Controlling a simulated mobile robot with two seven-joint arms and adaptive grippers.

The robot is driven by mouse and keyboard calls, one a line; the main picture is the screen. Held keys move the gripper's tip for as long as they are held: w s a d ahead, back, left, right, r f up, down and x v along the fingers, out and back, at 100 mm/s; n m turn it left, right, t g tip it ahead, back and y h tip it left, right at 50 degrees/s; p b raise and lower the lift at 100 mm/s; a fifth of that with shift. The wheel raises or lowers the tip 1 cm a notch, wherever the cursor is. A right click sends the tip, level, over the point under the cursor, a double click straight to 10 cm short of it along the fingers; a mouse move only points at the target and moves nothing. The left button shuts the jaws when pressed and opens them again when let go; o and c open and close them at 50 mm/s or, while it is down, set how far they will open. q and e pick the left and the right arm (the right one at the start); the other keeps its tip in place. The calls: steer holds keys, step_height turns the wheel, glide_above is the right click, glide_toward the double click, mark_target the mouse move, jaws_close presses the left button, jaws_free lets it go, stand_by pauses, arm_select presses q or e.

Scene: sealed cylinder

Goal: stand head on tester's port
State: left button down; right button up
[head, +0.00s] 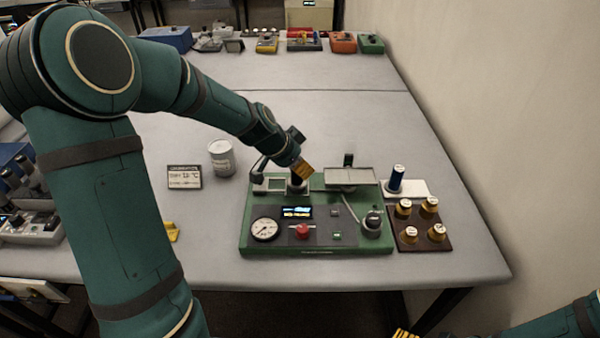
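The green tester (316,245) stands on the grey table, with a round gauge (264,229), a red button (302,231) and a small lit display (297,212) on its front. My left gripper (303,170) is over the tester's back left part, its yellow fingertips pointing down. A small dark upright piece (297,185) shows just below the fingers; I cannot tell whether it is held, or whether it is the head or part of the tester. The port is not clearly visible. My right gripper (405,334) shows only yellow fingertips at the bottom edge.
A brown tray (421,243) holds several gold-coloured pieces. A grey can (221,159) and a label card (185,177) stand left.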

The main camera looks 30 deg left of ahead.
arm_select(q)
steer(key=shift+f, duration=0.85)
steer(key=shift+f+b, duration=0.15)
steer(key=shift+b, duration=0.2)
steer(key=c, duration=0.7)
jaws_free()
steer(key=shift+c, duration=0.2)
steer(key=shift+r+p, duration=0.2)
steer(key=shift+p, duration=0.1)
steer(key=p+v, duration=0.1)
steer(key=v, duration=1.1)
